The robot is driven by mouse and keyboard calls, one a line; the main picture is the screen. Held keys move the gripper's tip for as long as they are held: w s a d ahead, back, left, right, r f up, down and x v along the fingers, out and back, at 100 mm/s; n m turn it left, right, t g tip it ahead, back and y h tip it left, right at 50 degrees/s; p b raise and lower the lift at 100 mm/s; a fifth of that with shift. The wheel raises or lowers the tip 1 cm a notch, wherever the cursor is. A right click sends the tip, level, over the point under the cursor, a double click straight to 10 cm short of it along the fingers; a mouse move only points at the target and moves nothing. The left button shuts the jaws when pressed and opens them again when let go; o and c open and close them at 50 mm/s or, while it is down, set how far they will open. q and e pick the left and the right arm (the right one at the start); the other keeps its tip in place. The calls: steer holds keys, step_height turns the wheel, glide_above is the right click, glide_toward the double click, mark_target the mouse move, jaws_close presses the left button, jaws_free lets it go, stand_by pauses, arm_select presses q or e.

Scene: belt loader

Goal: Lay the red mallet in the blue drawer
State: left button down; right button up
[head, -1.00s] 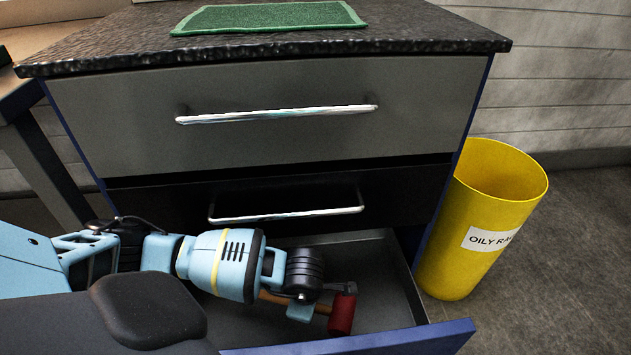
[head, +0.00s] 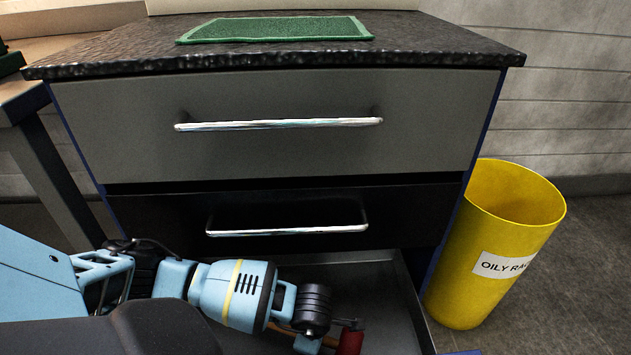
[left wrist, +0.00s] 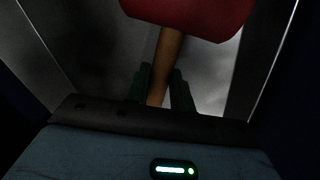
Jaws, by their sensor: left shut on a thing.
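The red mallet (head: 350,342) shows at the bottom of the head view, over the open blue drawer (head: 388,280). In the left wrist view its red head (left wrist: 190,14) is at the top, with the wooden handle running down between the fingers. My left gripper (left wrist: 160,88) is shut on the handle. The drawer's grey inside lies beneath and around the mallet; I cannot tell whether the mallet touches the drawer floor. The drawer's blue front is mostly below the head view's edge. My right gripper is not in view.
Above the open drawer are a black drawer (head: 150,215) and a grey drawer (head: 120,125), both with bar handles. A green mat (head: 275,28) lies on the dark countertop (head: 440,45). A yellow bin (head: 460,270) stands at the right.

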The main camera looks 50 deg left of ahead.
arm_select(q)
step_height(320, 180, down, 5)
steer(key=shift+r+b, duration=0.1)
steer(key=shift+b, duration=0.95)
steer(key=c, duration=1.2)
jaws_free()
